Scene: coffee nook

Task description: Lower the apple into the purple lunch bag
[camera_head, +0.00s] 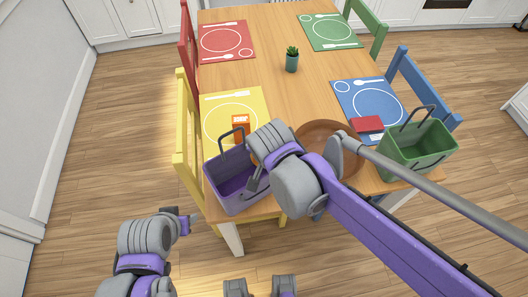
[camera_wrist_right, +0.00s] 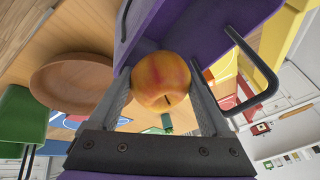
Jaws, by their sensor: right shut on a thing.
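The apple (camera_wrist_right: 161,82), yellow-orange with red streaks, sits between the two fingers of my right gripper (camera_head: 254,186), which is shut on it. My right gripper is at the bag's right side. In the right wrist view the bag's purple wall (camera_wrist_right: 205,22) is just beyond the apple; whether they touch is unclear. My left gripper (camera_head: 186,223) hangs off the table at lower left; its jaw opening is unclear.
A brown round bowl (camera_head: 335,132) stands right of the bag, partly behind my right arm. A green lunch bag (camera_head: 420,150) is at the right corner. An orange box (camera_head: 241,128) stands behind the purple bag. A yellow chair (camera_head: 187,140) is close on the left.

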